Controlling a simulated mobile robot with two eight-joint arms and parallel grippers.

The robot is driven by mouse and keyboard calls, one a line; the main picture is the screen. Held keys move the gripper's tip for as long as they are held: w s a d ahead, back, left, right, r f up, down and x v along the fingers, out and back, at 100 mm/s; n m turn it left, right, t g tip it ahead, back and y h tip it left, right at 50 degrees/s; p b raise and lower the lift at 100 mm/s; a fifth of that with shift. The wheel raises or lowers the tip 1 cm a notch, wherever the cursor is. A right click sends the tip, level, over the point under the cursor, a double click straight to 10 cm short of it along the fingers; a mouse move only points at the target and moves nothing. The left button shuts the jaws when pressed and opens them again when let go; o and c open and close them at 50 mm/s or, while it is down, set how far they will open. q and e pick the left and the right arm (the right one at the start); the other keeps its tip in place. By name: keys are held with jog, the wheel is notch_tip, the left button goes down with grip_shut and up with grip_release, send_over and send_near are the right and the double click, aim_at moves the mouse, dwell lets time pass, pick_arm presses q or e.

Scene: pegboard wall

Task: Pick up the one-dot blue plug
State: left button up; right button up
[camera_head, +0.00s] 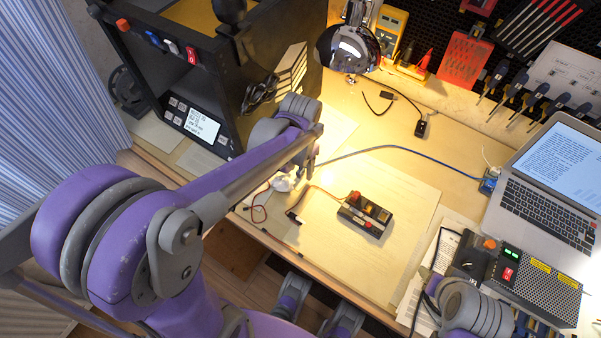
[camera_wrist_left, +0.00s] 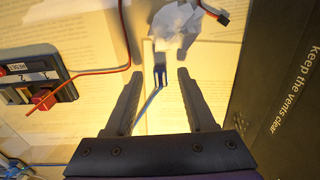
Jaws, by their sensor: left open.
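A blue plug (camera_wrist_left: 160,74) lies on the papers between my left gripper's fingers in the left wrist view, apart from both. A blue cable (camera_wrist_left: 150,103) trails from it toward the gripper's base. I cannot make out any dots on it. My left gripper (camera_wrist_left: 155,76) is open and empty around the plug; its height above it is hard to judge. In the head view my left gripper (camera_head: 310,160) is over the table near the black cabinet, where the blue cable (camera_head: 400,148) ends; the plug is hidden there. My right gripper's fingers are not visible.
A crumpled white thing (camera_wrist_left: 178,22) lies just beyond the plug. A black box with a red knob (camera_head: 365,216) stands to the right, with a red wire (camera_wrist_left: 100,71) near the fingers. The black cabinet (camera_wrist_left: 285,95) stands close by. A lamp (camera_head: 348,48) hangs above.

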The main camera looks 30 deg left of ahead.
pick_arm(q)
jog(key=shift+f, duration=0.6)
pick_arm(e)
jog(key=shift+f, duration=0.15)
pick_arm(q)
grip_shut()
jog(key=shift+r, duration=0.15)
